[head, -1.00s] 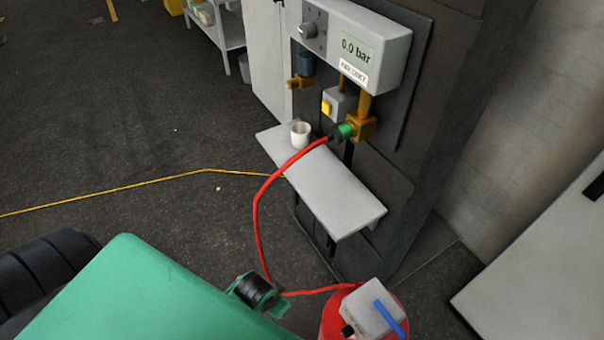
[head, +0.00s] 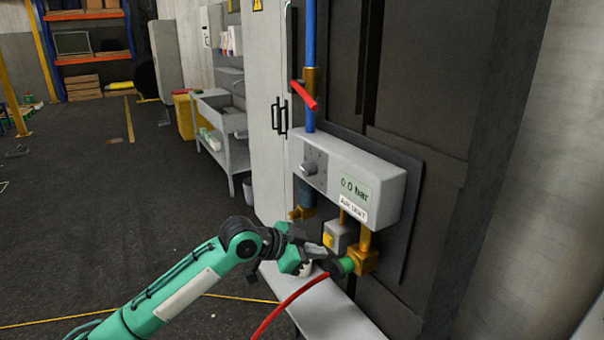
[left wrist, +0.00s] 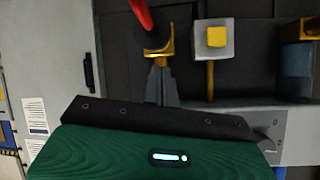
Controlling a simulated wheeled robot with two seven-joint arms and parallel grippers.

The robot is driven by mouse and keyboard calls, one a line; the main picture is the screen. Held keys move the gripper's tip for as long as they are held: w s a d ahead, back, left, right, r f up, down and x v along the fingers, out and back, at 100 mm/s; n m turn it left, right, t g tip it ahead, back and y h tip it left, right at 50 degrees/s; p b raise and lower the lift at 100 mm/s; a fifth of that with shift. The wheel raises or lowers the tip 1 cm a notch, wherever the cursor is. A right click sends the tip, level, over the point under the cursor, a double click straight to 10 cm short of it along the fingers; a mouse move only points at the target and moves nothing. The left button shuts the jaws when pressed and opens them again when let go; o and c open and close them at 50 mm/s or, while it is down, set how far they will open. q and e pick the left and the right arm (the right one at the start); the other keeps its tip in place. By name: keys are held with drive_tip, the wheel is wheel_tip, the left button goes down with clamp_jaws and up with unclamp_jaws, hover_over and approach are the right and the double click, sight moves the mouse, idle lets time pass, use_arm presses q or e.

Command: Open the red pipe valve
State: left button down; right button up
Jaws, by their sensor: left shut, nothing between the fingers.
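The red valve handle (head: 304,95) is a short red lever, set slantwise on a brass valve body (head: 311,82) in the upright blue pipe (head: 310,50) above the air unit. My left gripper (head: 320,251) is shut and empty. It is in front of the lower part of the air unit, well below the red handle and beside the black hose coupling; I cannot tell if it touches it. In the left wrist view its closed fingers (left wrist: 162,87) point toward the brass fitting (left wrist: 155,52). The red handle is not seen there. My right gripper is not in view.
The grey air unit (head: 385,185) reads 0.0 bar. The red hose (head: 285,303) runs to a green coupling (head: 347,265) on a brass fitting (head: 367,261). A yellow button (left wrist: 216,37) is close by. A shelf (head: 325,312) sticks out below. The floor at left is open.

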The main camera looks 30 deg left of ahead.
sight(302, 92)
use_arm(q)
drive_tip(key=w+a+r+t+h, duration=0.15)
drive_tip(key=a+r, duration=0.35)
drive_tip(key=r, duration=0.7)
drive_tip(key=w+a+r+t, duration=0.1)
drive_tip(key=a+r+t, duration=0.3)
drive_tip(key=r, duration=0.7)
drive_tip(key=w+a+r+t+h, duration=0.1)
drive_tip(key=a+r, duration=0.5)
drive_tip(key=r, duration=0.6)
drive_tip(key=shift+g+y, duration=0.25)
drive_tip(key=w+d+p, duration=0.1)
drive_tip(key=w+p, duration=0.1)
drive_tip(key=w, duration=0.1)
drive_tip(key=w+d+f+p, duration=0.1)
drive_tip(key=w+d+p, duration=0.1)
drive_tip(key=w+p, duration=0.1)
drive_tip(key=w+d+f+p, duration=0.1)
drive_tip(key=w+p, duration=0.1)
drive_tip(key=w, duration=0.1)
drive_tip(key=shift+w+d+f, duration=0.15)
drive_tip(key=shift+w+d, duration=0.05)
drive_tip(key=shift+w+a+f+p, duration=0.1)
drive_tip(key=shift+w+f+p, duration=0.1)
drive_tip(key=shift+f+p, duration=0.3)
drive_tip(key=shift+f, duration=0.1)
